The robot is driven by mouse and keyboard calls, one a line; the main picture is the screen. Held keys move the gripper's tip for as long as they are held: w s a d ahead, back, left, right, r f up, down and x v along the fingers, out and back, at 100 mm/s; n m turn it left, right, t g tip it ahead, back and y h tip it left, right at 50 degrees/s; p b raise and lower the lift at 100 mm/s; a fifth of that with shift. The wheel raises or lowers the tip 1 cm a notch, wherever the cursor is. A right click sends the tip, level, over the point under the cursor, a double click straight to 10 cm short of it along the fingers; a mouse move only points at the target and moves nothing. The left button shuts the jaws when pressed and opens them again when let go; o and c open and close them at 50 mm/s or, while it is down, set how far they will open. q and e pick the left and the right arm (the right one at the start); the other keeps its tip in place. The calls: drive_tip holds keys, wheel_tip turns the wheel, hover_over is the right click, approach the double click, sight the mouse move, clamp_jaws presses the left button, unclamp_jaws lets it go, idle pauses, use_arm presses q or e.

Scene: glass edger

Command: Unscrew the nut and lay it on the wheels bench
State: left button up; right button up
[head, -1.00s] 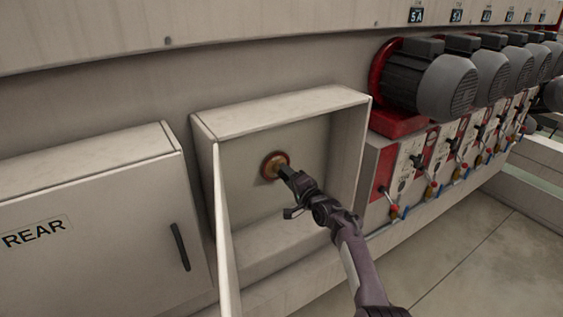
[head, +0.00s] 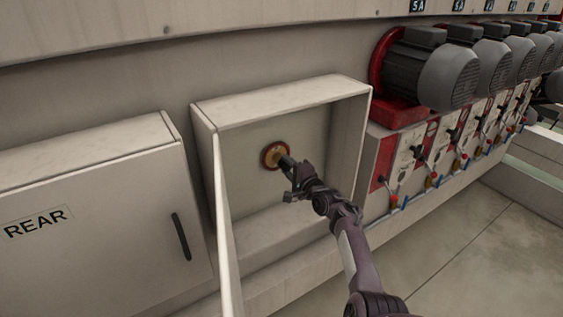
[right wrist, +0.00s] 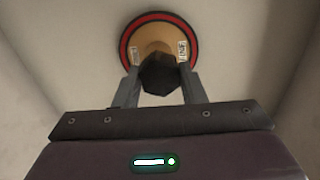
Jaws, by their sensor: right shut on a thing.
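The nut (right wrist: 160,74) is dark and six-sided, and sits at the centre of a tan wheel with a red rim (right wrist: 134,40) in the right wrist view. In the head view the wheel (head: 269,154) is at the back wall inside an open box. My right gripper (head: 286,163) reaches into the box and is shut on the nut. Its two fingers (right wrist: 158,80) stand on either side of the nut in the right wrist view. The fingers hide most of the nut in the head view. My left gripper and the wheels bench are not identifiable in view.
The open box (head: 285,98) has side walls close around my right arm, and its door (head: 225,225) stands open at the left. A closed cabinet marked REAR (head: 90,220) is further left. Several grey motors (head: 447,78) and small levers line the right. Floor is clear at lower right.

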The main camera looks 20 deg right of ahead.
sight(288, 166)
drive_tip(key=shift+f+n, duration=0.1)
drive_tip(key=shift+n, duration=0.4)
drive_tip(key=n+b, duration=0.7)
drive_tip(key=n, duration=0.8)
drive_tip(key=shift+f+n+b, duration=0.1)
drive_tip(key=shift+n+b, duration=0.2)
drive_tip(key=shift+n, duration=0.1)
drive_tip(key=shift+r+p, duration=0.3)
drive_tip(key=shift+r, duration=0.05)
drive_tip(key=shift+s+d+p, duration=0.1)
drive_tip(key=shift+s+p, duration=0.55)
drive_tip(key=shift+s, duration=0.05)
drive_tip(key=shift+s+p, duration=0.35)
drive_tip(key=shift+p, duration=0.1)
drive_tip(key=shift+s+d+p, duration=0.15)
drive_tip(key=shift+s+p, duration=0.4)
drive_tip(key=shift+s, duration=0.15)
drive_tip(key=shift+s+d+p, duration=0.1)
drive_tip(key=shift+s+p, duration=0.4)
drive_tip(key=shift+s, duration=0.2)
